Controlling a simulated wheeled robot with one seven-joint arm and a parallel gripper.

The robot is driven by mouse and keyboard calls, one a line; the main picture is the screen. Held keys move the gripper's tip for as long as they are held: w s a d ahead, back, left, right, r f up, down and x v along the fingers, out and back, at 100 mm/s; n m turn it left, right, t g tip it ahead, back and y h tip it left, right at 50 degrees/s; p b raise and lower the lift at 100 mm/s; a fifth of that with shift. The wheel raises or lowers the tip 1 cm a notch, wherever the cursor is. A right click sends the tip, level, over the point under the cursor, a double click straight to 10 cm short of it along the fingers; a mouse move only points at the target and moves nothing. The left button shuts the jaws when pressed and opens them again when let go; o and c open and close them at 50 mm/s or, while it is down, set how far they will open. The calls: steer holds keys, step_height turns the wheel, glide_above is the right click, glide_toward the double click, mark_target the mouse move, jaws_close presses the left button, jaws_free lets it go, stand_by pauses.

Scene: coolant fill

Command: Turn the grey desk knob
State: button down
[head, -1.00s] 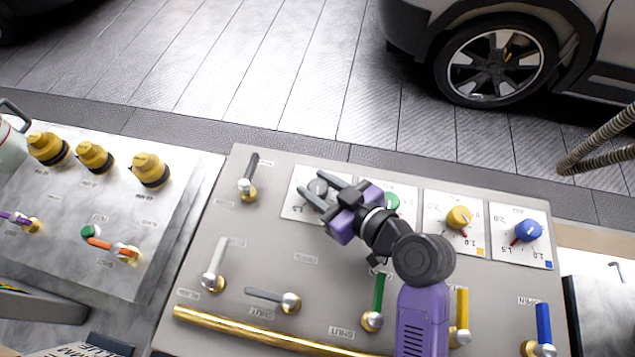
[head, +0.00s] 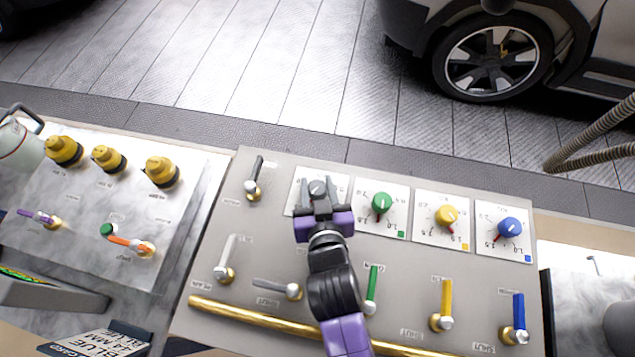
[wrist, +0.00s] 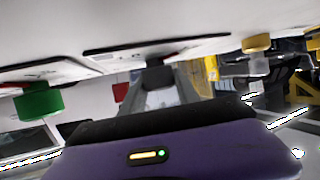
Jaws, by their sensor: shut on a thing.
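The grey knob (head: 317,187) sits on a white dial plate at the far left of the knob row on the desk panel. My gripper (head: 318,186) reaches over the panel from the front, one finger on each side of the knob, and is shut on it. The fingers partly hide the knob and its plate, so I cannot read its pointer. In the wrist view a dark grey block, probably this knob (wrist: 158,75), shows beyond my purple gripper body.
A green knob (head: 381,202) is close on the right, then a yellow knob (head: 446,215) and a blue knob (head: 510,228). A dark lever (head: 257,168) stands to the left. Several coloured levers and a brass rail (head: 250,318) lie nearer. The green knob also shows in the wrist view (wrist: 38,102).

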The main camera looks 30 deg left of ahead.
mark_target(317, 187)
steer(key=shift+f+m+t+h+b, duration=0.15)
steer(key=shift+m+t+h+b, duration=0.25)
steer(key=shift+m+h+b, duration=0.65)
steer(key=shift+m+h, duration=0.05)
steer(key=shift+h, duration=0.1)
steer(key=c, duration=0.9)
jaws_free()
steer(key=shift+t, duration=0.3)
step_height(317, 187, up, 20)
steer(key=shift+b, duration=0.35)
